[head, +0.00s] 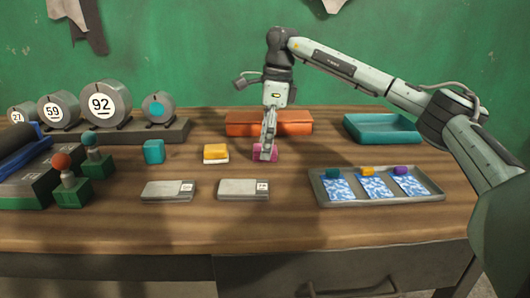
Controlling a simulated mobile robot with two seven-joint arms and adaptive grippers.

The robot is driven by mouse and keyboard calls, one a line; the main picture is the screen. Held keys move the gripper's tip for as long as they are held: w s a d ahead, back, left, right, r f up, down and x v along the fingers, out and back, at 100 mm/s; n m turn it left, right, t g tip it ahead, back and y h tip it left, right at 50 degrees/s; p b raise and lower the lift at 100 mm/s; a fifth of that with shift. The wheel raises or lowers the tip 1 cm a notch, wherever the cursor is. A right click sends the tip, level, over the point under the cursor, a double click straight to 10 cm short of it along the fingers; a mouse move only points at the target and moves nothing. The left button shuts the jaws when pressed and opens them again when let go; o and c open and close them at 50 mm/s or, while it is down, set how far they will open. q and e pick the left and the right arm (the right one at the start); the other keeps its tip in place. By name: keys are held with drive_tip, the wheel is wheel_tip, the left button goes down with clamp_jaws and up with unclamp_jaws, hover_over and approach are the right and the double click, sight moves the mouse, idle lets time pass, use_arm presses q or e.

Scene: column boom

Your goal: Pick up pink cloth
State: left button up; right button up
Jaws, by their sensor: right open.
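The pink cloth (258,155) is a small folded piece lying on the wooden table, near the middle. My right gripper (265,153) points straight down at it from above, with its fingertips at the cloth and partly covering it. The gripper is open; I cannot tell whether the fingers touch the cloth. My left gripper is not in view.
A yellow and white block (216,153) and a teal block (154,151) lie to the left. An orange box (238,125) is behind, a teal tray (383,130) behind right. A grey tray (432,195) with patterned cards and two grey plates (236,189) (160,191) are in front.

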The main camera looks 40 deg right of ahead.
drive_tip(key=c, duration=1.2)
drive_tip(key=shift+r, duration=0.15)
drive_tip(key=shift+c, duration=0.2)
wheel_tip(320, 180, up, 4)
drive_tip(key=shift+w+r, duration=0.1)
drive_tip(key=w+a+r, duration=0.4)
drive_tip(key=a+r, duration=0.2)
drive_tip(key=a, duration=0.5)
drive_tip(key=shift+r, duration=0.3)
drive_tip(key=o, duration=0.6)
drive_tip(key=c, duration=0.5)
drive_tip(key=shift+o, duration=0.2)
drive_tip(key=shift+s+f, duration=0.1)
drive_tip(key=shift+s, duration=0.05)
